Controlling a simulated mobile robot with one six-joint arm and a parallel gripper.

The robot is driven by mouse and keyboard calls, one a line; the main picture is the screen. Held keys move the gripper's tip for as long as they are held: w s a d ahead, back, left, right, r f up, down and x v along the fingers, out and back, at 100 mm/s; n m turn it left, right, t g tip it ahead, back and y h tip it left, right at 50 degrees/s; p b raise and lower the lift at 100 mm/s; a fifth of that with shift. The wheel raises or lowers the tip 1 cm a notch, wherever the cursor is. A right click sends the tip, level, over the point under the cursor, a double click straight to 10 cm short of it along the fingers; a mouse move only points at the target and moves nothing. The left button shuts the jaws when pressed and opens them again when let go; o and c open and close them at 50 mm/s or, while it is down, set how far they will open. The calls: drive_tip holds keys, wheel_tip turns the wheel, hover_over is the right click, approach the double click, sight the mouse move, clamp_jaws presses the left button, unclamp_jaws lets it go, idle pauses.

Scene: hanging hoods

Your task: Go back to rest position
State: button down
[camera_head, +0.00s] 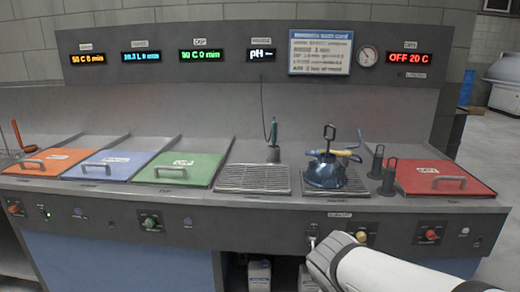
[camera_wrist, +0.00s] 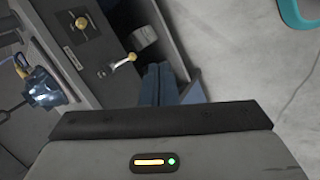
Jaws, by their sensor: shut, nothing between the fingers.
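My white arm shows at the lower right of the head view, in front of the counter's front panel. Its fingers cannot be made out there. In the wrist view my gripper (camera_wrist: 160,121) spans the bottom as a dark bar, shut and empty. It is apart from the counter and over the floor side. A blue hood-shaped vessel (camera_head: 325,172) with a dark handle and yellow-and-blue parts sits on a grate at the right of the counter. It also shows at the left of the wrist view (camera_wrist: 43,88).
The counter holds orange (camera_head: 48,162), blue (camera_head: 107,165), green (camera_head: 180,168) and red (camera_head: 443,177) lids, plus an empty grate (camera_head: 254,178).

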drive_tip(key=s+r+m+g+y+p, duration=0.3)
drive_tip(key=s+r+m+p, duration=0.3)
drive_tip(key=r+m+p, duration=0.5)
drive_tip(key=shift+s+a+r+m, duration=0.3)
drive_tip(key=shift+s+a+m, duration=0.1)
drive_tip(key=shift+m, duration=0.1)
